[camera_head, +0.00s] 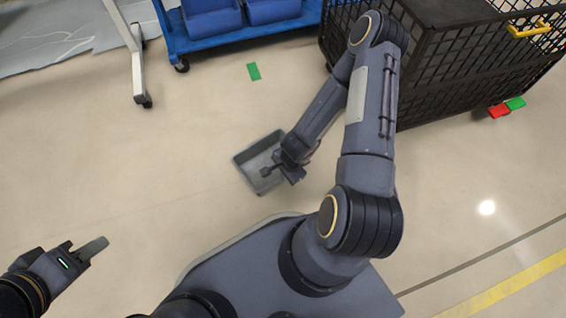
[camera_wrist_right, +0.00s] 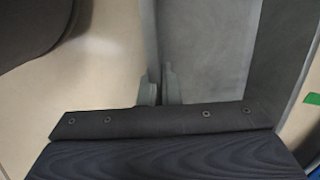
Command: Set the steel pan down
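The steel pan (camera_head: 244,161) is a grey, open rectangular container below the middle of the head view. It looks empty and roughly level. My right gripper (camera_head: 268,172) is at its near right side. In the right wrist view the two fingertips (camera_wrist_right: 160,88) lie on either side of the pan's wall (camera_wrist_right: 205,60), closed on it. I cannot tell whether the pan touches the floor or hangs above it. My left gripper (camera_head: 95,247) is at the lower left, far from the pan, with nothing visible in it. Its finger gap is not clear.
A black mesh crate (camera_head: 450,75) stands at the upper right. A blue cart (camera_head: 235,38) with blue bins is at the top, beside a white stand leg (camera_head: 137,75). A green marker (camera_head: 254,71) lies on the floor (camera_head: 160,180). The floor left of the pan is clear.

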